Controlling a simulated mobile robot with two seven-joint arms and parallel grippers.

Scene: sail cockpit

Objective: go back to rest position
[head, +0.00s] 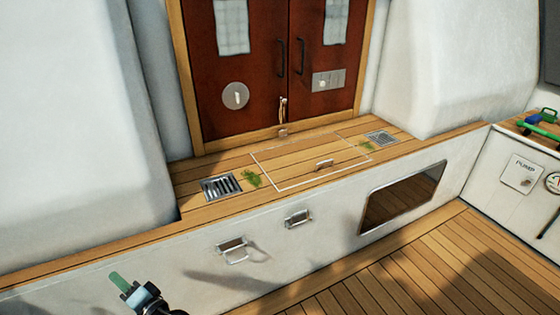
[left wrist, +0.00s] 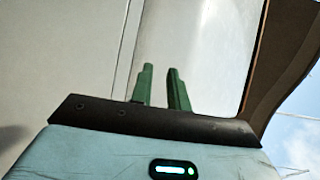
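My left gripper (head: 118,280) shows at the bottom left of the head view, with a green fingertip pointing up and left. It is in front of the white cockpit side, apart from the things around it. In the left wrist view its two green fingers (left wrist: 159,76) stand a little apart with nothing between them. My right gripper is in neither view.
A wooden ledge (head: 215,213) with drain grates (head: 221,187) and green weed (head: 251,179) runs below red-brown double doors (head: 244,75). A side bench (head: 507,165) with a green tool (head: 541,127) stands at right. The plank floor (head: 415,270) looks clear.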

